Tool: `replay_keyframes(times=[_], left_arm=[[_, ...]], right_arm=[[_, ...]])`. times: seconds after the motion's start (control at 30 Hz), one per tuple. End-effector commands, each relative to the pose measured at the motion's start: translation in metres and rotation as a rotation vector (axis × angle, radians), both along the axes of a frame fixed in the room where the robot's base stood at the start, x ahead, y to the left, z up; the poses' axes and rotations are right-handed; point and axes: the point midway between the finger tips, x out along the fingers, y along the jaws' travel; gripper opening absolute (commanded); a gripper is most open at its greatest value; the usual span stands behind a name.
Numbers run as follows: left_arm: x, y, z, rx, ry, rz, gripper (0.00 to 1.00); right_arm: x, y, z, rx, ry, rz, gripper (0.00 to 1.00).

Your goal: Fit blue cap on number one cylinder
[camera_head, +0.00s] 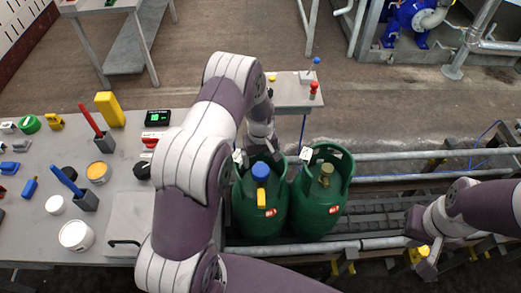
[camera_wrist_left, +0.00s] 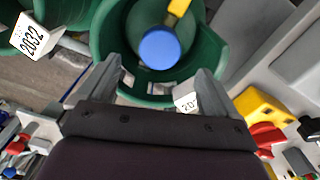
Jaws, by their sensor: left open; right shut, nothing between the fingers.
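Two green cylinders stand side by side by the conveyor rails, a left one (camera_head: 246,212) and a right one (camera_head: 313,212). The blue cap (camera_head: 260,170) sits over the left cylinder's valve, with a yellow piece (camera_head: 262,198) beside it. The right cylinder shows a bare brass valve (camera_head: 326,170). My left gripper (camera_head: 264,152) is at the back of the left cylinder's collar. In the left wrist view its fingers (camera_wrist_left: 160,78) are open and empty, with the blue cap (camera_wrist_left: 159,48) just beyond their tips. My right gripper (camera_head: 424,262) is shut and empty, right of the cylinders.
A left workbench (camera_head: 115,225) holds tools, pots and a yellow box (camera_head: 110,108). A small table (camera_head: 292,92) behind the cylinders carries red and blue knobs. White number tags hang at the collars; one reads 2032 (camera_wrist_left: 33,38). Conveyor rails (camera_head: 400,175) run right.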

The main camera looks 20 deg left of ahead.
Motion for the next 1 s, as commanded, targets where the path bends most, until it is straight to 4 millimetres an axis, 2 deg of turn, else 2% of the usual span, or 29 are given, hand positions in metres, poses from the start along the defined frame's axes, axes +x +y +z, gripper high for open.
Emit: replay_keyframes(times=[0.13, 0.3, 0.43, 0.9, 1.0], left_arm=[[0.001, 0.000, 0.035, 0.001, -0.004, 0.000, 0.93], [0.000, 0.000, 0.060, 0.000, -0.001, 0.000, 0.93], [-0.001, 0.000, 0.065, 0.000, 0.001, 0.000, 0.93], [-0.001, 0.000, 0.065, 0.000, 0.000, -0.001, 0.93], [-0.001, 0.000, 0.064, 0.002, -0.006, -0.077, 0.93]], right_arm=[[0.000, 0.000, -0.009, 0.000, 0.000, 0.000, 0.00], [0.000, 0.000, -0.012, 0.000, 0.000, 0.000, 0.00], [0.000, 0.000, -0.012, 0.000, 0.000, 0.000, 0.00], [0.000, 0.000, -0.012, 0.000, 0.000, 0.000, 0.00], [0.000, 0.000, -0.012, 0.000, 0.000, 0.000, 0.00]])
